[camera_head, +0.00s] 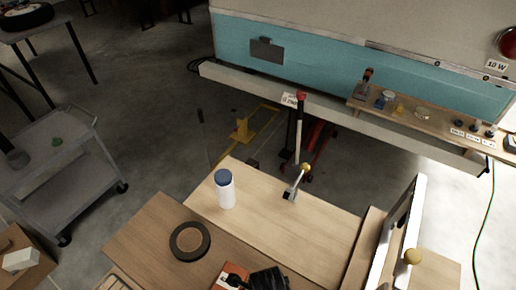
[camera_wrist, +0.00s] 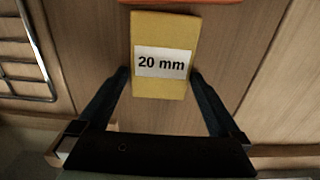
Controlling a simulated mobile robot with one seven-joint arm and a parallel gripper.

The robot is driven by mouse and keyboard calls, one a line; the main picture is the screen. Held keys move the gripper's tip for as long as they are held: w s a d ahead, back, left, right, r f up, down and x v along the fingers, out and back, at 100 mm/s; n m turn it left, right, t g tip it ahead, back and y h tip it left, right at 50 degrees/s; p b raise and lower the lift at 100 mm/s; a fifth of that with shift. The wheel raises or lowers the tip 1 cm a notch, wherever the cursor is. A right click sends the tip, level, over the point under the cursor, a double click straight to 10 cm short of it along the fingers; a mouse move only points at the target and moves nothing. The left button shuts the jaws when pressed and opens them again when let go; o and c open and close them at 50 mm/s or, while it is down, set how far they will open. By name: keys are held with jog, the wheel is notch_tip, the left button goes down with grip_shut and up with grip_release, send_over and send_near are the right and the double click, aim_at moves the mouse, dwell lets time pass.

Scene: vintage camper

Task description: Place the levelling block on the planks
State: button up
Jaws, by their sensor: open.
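A yellow block labelled "20 mm" (camera_wrist: 160,87) fills the middle of the wrist view, above a wooden surface (camera_wrist: 95,60). I take it for the levelling block. My gripper (camera_wrist: 160,73) is open, with one dark finger on each side of the block's near half. Small gaps seem to show between the fingers and the block. In the head view, a dark shape at the bottom edge looks like my gripper (camera_head: 268,279). The yellow block cannot be made out there. Wooden boards (camera_head: 285,225) form the worktop, but I cannot tell which are the planks.
An orange object (camera_wrist: 185,1) lies just beyond the block. A wire rack (camera_wrist: 30,50) is at left. In the head view, a blue-capped white bottle (camera_head: 226,190), a dark ring (camera_head: 190,241) and a lever (camera_head: 297,183) occupy the worktop. The camper (camera_head: 330,60) stands behind.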

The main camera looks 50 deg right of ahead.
jog(key=c, duration=1.4)
